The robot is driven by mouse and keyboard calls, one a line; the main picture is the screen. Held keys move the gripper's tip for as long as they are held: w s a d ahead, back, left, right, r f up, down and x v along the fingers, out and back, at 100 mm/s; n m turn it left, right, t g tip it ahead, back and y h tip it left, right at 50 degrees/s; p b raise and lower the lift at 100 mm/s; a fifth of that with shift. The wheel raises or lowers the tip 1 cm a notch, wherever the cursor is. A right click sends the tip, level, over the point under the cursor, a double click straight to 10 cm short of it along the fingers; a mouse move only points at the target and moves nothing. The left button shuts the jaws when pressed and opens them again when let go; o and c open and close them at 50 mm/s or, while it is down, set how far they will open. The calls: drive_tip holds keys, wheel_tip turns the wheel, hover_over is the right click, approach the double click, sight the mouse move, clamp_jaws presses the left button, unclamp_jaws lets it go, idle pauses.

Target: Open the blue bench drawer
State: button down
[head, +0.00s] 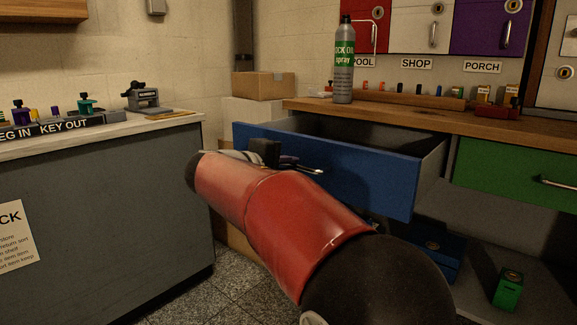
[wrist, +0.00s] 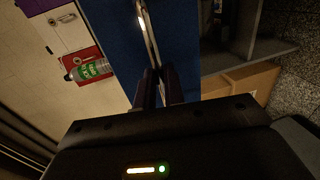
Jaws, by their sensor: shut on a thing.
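The blue bench drawer (head: 385,175) is pulled out from under the wooden worktop, and its dark inside shows behind the front panel. My gripper (head: 285,160) is at the drawer front in the head view, partly hidden behind my red arm. In the wrist view my gripper (wrist: 158,80) is shut on the metal bar handle (wrist: 148,35) of the blue drawer front (wrist: 112,30). The handle's far end (head: 316,170) shows past my gripper in the head view.
A green drawer (head: 520,170) is closed at the right. A spray can (head: 344,70) stands on the worktop (head: 420,116). A grey counter (head: 100,200) stands at the left. A green box (head: 508,290) sits on the lower shelf. Floor (head: 240,285) shows between counter and bench.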

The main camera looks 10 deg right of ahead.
drive_tip(key=c, duration=1.5)
unclamp_jaws()
drive_tip(key=v, duration=0.7)
drive_tip(key=shift+s+a+p, duration=0.2)
drive_tip(key=shift+a+p, duration=0.1)
drive_tip(key=shift+a, duration=0.05)
